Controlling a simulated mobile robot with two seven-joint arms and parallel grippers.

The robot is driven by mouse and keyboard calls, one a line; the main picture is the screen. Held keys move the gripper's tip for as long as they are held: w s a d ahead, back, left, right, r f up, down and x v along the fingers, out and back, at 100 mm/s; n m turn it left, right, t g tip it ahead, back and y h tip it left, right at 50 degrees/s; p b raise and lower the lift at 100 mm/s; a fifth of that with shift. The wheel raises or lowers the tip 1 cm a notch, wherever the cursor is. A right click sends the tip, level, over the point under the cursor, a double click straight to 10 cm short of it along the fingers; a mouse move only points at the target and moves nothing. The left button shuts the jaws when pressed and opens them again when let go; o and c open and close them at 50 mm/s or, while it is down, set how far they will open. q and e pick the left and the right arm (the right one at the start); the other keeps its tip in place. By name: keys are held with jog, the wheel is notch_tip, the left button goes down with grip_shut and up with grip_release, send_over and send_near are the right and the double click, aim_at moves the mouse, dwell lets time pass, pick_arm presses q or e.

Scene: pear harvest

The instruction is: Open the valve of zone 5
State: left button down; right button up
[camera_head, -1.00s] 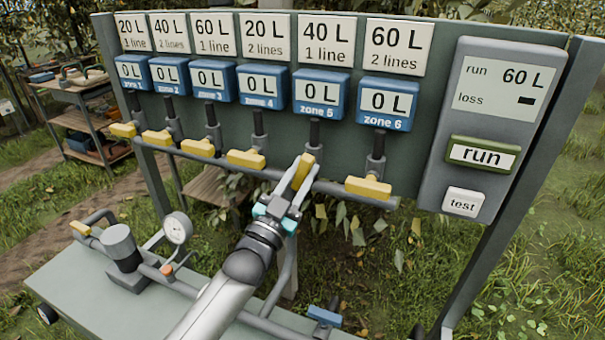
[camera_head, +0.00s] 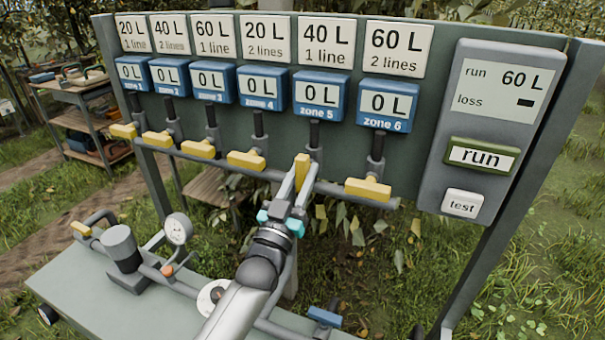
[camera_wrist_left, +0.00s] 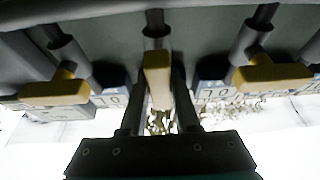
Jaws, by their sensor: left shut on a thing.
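The yellow handle of the zone 5 valve (camera_head: 302,168) stands under the blue zone 5 meter (camera_head: 321,95), which reads 0 L. My left gripper (camera_head: 304,176) is shut on this handle, one finger on each side. In the head view the handle points up and down, in line with its stem, while the other zone handles lie crosswise. In the left wrist view the handle (camera_wrist_left: 157,80) sits between the fingers, lengthwise to them, with crosswise yellow handles on both sides. My right gripper is not in view.
The zone 6 handle (camera_head: 368,188) is close on the right and the zone 4 handle (camera_head: 246,160) on the left. A pressure gauge (camera_head: 178,229) stands on the bench below.

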pick_arm(q)
jog(key=c, duration=0.6)
grip_release()
jog(key=shift+c, duration=0.2)
jog(key=shift+s, duration=0.1)
jog(key=v, duration=1.5)
jog(key=shift+b, duration=0.45)
jog(key=shift+a, duration=0.1)
